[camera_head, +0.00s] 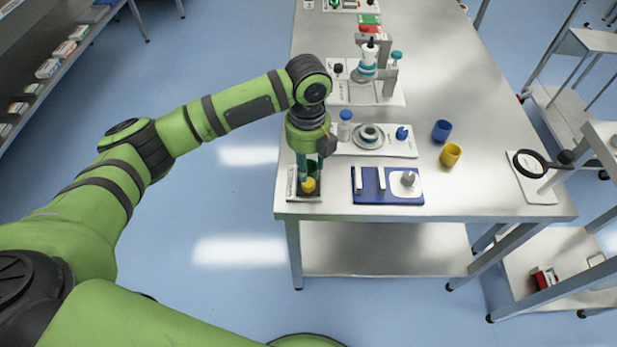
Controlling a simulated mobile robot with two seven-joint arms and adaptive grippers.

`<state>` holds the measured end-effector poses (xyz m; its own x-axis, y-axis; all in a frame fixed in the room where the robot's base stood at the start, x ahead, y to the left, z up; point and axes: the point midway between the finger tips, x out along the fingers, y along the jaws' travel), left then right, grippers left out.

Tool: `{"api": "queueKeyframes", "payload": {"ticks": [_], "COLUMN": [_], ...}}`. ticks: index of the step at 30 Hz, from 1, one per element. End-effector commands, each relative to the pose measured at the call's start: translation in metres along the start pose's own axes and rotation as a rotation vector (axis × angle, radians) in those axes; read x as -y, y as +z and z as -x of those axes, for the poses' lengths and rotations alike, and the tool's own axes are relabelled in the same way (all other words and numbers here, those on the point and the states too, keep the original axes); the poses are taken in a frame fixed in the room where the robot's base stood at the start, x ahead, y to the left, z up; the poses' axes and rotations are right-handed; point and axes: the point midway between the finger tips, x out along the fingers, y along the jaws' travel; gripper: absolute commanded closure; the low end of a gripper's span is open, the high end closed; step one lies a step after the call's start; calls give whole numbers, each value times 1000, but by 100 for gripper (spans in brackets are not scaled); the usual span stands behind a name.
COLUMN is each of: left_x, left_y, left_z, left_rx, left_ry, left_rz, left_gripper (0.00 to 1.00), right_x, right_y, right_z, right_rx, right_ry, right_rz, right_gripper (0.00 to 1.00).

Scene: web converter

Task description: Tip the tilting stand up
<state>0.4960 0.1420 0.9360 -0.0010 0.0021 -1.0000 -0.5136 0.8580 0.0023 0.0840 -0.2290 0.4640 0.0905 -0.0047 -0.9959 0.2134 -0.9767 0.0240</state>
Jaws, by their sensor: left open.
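My left arm reaches in from the left, and its gripper (311,168) points straight down at the table's near left corner. The gripper is open, with its fingers around or just above a small station. This station has a white base plate (290,188), a dark part and a yellow piece (308,185). A green part shows between the fingers. I cannot tell whether the fingers touch it. The gripper hides most of this station, so I cannot tell for sure whether it is the tilting stand or how it is tilted. My right gripper is not in view.
Just right is a blue board (370,199) with white parts. Behind it is a white plate (400,148) with a round grey part and blue knob. A blue cup (441,131) and a yellow cup (450,155) stand farther right.

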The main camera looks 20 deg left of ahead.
Motion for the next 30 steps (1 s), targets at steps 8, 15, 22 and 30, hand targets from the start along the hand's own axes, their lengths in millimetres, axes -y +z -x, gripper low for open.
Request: {"api": "queueKeyframes", "payload": {"ticks": [8, 15, 22, 30], "left_x": [0, 1, 1, 1], "left_y": [-2, -1, -1, -2], "left_z": [-42, -60, -62, -61], "left_rx": [-2, 1, 1, -1], "left_ry": [1, -2, -2, -3], "left_rz": [2, 0, 1, 1], "left_gripper": [60, 60, 60, 100], "right_x": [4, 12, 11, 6], "right_y": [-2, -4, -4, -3], "right_z": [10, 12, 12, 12], "right_rx": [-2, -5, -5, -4], "right_ry": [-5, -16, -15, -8], "right_rz": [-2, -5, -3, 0], "right_gripper": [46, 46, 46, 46]}}
